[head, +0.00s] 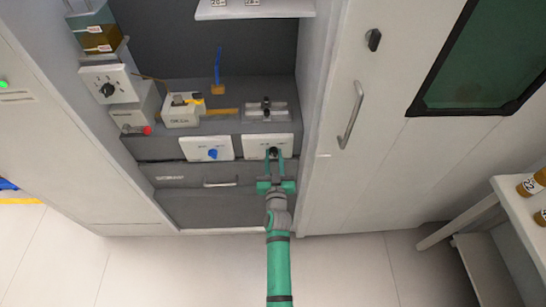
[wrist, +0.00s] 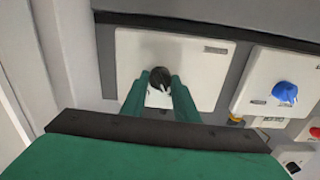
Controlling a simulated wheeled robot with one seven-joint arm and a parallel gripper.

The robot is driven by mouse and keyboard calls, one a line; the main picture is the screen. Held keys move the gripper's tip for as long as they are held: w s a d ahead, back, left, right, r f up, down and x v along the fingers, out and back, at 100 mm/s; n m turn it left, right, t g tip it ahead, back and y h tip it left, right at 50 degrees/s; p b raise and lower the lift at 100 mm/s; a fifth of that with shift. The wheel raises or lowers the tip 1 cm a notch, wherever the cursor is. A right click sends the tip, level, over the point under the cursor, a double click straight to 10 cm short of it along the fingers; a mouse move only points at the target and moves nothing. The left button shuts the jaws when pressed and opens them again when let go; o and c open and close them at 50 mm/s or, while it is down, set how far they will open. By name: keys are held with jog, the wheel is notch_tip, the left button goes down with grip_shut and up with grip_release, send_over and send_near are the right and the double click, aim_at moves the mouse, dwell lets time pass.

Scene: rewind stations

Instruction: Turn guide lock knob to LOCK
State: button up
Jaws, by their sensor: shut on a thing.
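The black knob (head: 273,151) sits on a white panel (head: 254,142) at the right of the station's front. In the wrist view the black knob (wrist: 160,78) stands near the middle of its white panel (wrist: 203,60). My gripper (head: 273,156) reaches the panel from the front. Its two green fingers (wrist: 159,92) are shut on the black knob, one on each side. A white mark shows on the knob's near side. The panel's printed labels are too small to read, so I cannot tell which position the knob points to.
A second white panel with a blue knob (head: 212,153) is just left. Below is a grey drawer with a handle (head: 220,183). A white cabinet door with a handle (head: 351,115) stands close on the right. The floor (head: 345,265) in front is clear.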

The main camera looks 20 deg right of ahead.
jog(key=m, duration=0.6)
jog(key=shift+s+d, duration=0.1)
jog(key=shift+s, duration=0.05)
jog(key=m, duration=0.4)
jog(key=shift+m, duration=2.3)
jog(key=o, duration=1.1)
jog(key=shift+c, duration=0.2)
jog(key=shift+f, duration=0.1)
jog(key=v, duration=1)
jog(key=shift+s, duration=0.3)
jog(key=shift+s, duration=0.1)
